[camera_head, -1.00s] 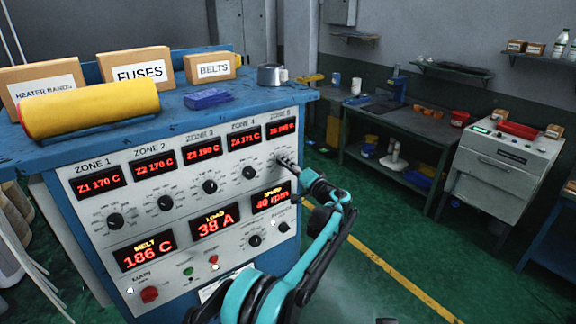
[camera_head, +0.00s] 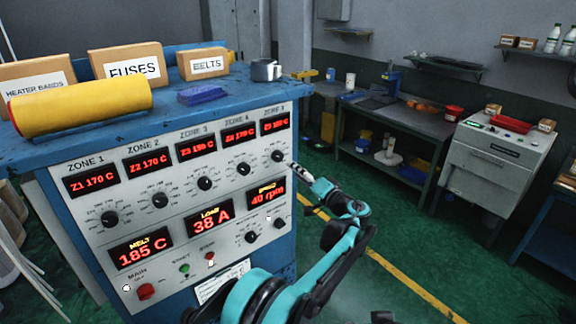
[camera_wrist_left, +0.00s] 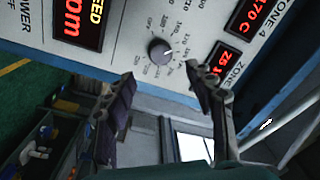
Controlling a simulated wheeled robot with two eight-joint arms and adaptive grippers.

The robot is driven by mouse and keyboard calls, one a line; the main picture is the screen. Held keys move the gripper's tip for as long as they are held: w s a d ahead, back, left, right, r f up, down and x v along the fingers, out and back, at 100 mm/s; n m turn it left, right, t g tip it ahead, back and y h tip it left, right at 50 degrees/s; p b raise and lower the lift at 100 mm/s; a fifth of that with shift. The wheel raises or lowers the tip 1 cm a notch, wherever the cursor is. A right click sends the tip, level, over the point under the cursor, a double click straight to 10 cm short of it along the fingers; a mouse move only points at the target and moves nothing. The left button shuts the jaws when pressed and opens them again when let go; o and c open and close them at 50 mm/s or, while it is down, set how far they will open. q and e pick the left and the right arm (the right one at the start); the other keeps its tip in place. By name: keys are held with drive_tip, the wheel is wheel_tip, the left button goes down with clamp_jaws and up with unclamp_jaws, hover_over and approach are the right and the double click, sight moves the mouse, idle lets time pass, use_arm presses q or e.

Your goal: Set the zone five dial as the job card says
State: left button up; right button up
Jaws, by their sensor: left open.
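The zone five dial (camera_head: 278,156) is a black knob at the right end of the dial row on the control cabinet's white panel. It also shows in the left wrist view (camera_wrist_left: 159,50). Its red zone five display (camera_head: 275,123) is above it; the digits are too blurred to read surely. My left gripper (camera_head: 292,167) is just right of and below the dial, apart from it. In the left wrist view its two fingers (camera_wrist_left: 160,76) are spread and empty, with the dial beyond their tips. A white card (camera_head: 222,283) hangs low on the panel, its writing unreadable. My right gripper is out of view.
Other zone dials, such as the zone four dial (camera_head: 243,169), stand to the left. The speed display (camera_head: 267,195) is below. Boxes and a yellow roll (camera_head: 80,106) lie on the cabinet top (camera_head: 160,120). Green floor (camera_head: 410,235) is open to the right.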

use_arm(q)
drive_tip(key=v, duration=0.3)
drive_tip(key=shift+s+d, duration=0.1)
drive_tip(key=shift+s, duration=0.1)
drive_tip(key=s+a+f+n+g+h+b, duration=0.1)
drive_tip(key=s+a+f+g+h+b, duration=0.15)
drive_tip(key=s+a, duration=0.75)
drive_tip(key=s+a+f+g+h+b, duration=0.2)
drive_tip(key=s+a+f+g+b, duration=0.3)
drive_tip(key=a, duration=0.8)
drive_tip(key=s+f+n+h+b, duration=0.1)
drive_tip(key=s+f+h, duration=0.1)
drive_tip(key=s+f, duration=0.3)
drive_tip(key=s+a+f+n+h+b, duration=0.1)
drive_tip(key=s+f, duration=0.4)
drive_tip(key=s, duration=0.7)
drive_tip(key=s+a+f+n+h+b, duration=0.1)
drive_tip(key=s+f+h, duration=0.2)
drive_tip(key=s, duration=0.6)
wheel_tip(320, 180, down, 2)
drive_tip(key=shift+s, duration=0.2)
